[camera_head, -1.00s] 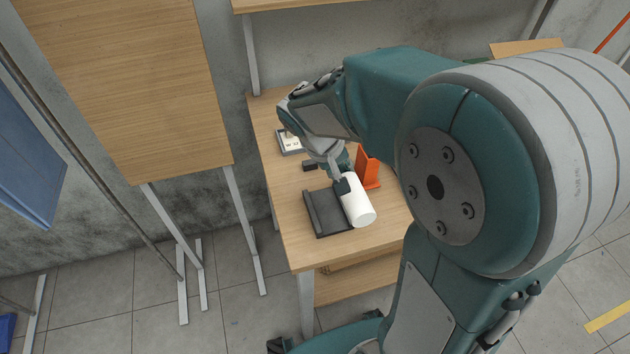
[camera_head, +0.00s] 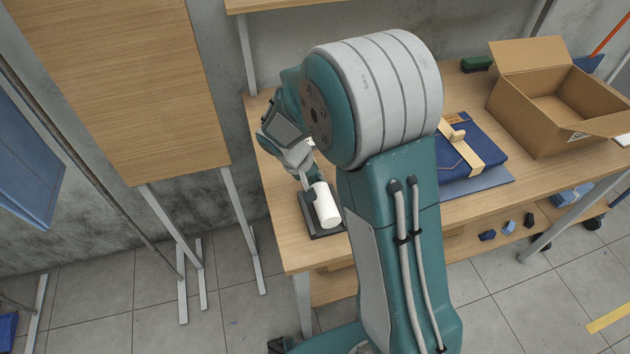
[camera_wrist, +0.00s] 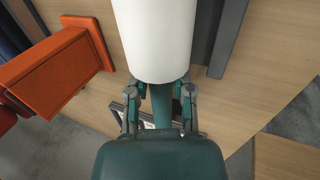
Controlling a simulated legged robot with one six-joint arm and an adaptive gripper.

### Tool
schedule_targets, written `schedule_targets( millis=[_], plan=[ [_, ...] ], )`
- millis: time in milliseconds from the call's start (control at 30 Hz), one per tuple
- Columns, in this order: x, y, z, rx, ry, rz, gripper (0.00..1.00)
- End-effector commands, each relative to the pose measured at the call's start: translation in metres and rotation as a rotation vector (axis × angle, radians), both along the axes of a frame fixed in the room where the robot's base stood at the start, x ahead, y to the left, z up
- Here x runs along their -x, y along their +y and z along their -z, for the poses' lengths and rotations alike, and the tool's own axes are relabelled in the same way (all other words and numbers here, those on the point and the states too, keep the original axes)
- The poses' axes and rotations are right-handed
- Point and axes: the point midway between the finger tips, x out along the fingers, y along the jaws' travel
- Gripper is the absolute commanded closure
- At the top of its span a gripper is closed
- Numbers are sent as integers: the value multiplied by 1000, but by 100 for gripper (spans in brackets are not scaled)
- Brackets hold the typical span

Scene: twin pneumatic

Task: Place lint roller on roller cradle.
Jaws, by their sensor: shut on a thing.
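The lint roller, a white cylinder (camera_head: 325,206), is held in my gripper (camera_head: 309,191), which is shut on its far end. In the head view it overlaps the dark grey roller cradle (camera_head: 305,212), covering much of it. The gap between roller and cradle cannot be told. In the wrist view the white roller (camera_wrist: 155,40) points away from my gripper fingers (camera_wrist: 158,95). Dark rails of the cradle (camera_wrist: 228,40) show just right of it, partly hidden by the roller.
An orange stand (camera_wrist: 62,68) is left of the roller in the wrist view. A blue folder (camera_head: 470,150) and an open cardboard box (camera_head: 555,100) are further right on the table. My arm hides the table's middle. The table's left front (camera_head: 280,235) is bare.

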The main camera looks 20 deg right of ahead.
Motion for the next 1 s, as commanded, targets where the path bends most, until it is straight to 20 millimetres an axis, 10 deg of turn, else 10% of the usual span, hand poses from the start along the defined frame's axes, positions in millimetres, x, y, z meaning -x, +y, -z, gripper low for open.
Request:
schedule_targets(
  millis=[233, 267, 667, 1000],
  plan=[
    [0, 2, 1, 2, 0, -2, 100],
    [0, 2, 1, 1, -1, -1, 56],
    [0, 1, -2, 0, -1, -2, 55],
    [-1, 25, -57, 0, -6, -4, 55]
  ],
)
